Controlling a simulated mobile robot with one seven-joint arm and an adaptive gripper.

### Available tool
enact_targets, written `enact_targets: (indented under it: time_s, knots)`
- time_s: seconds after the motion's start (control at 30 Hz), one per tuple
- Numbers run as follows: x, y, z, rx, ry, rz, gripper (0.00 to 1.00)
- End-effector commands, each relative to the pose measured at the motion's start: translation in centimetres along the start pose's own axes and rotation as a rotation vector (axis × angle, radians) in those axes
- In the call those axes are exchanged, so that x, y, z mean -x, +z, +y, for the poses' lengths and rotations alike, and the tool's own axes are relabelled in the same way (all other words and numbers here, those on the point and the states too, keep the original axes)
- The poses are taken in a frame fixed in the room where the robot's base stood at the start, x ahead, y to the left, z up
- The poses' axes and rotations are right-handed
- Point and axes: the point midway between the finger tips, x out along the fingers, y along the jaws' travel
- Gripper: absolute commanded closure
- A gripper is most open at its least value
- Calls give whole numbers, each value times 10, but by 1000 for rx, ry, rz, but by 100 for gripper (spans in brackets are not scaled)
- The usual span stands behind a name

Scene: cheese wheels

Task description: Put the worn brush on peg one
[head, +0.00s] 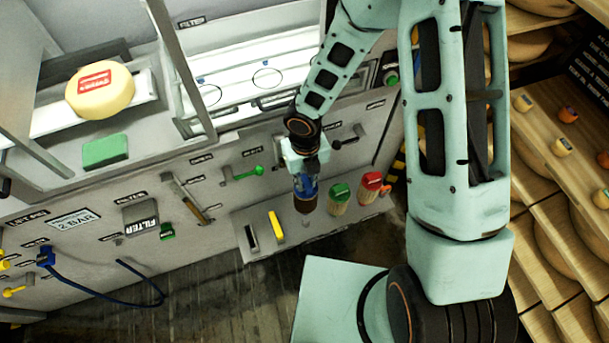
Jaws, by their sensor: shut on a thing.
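My gripper (304,176) is shut on a brush (305,204) with a blue top and dark brown bristles. It holds the brush upright, bristles down, in front of the grey panel. I take it for the worn brush, since its bristles look darker than the others'. A green-topped brush (340,198) and a red-topped brush (370,190) with tan bristles stand to its right. I cannot make out which peg is peg one; the small labels are unreadable and the arm hides part of the panel. I cannot tell whether the held brush touches the ledge behind it.
A green-handled valve (243,172) and a black handle (347,136) stick out of the panel. A cheese wheel (100,90) sits upper left. Wooden shelves with cheese line the right side.

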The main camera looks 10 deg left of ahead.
Motion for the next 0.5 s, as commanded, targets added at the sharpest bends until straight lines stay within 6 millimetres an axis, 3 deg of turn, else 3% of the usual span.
enact_targets:
  time_s: [0.3,0.5]
  knots:
    - [3,0,0,0,-8,-3,100]
    - [-11,0,0,-1,-8,-2,100]
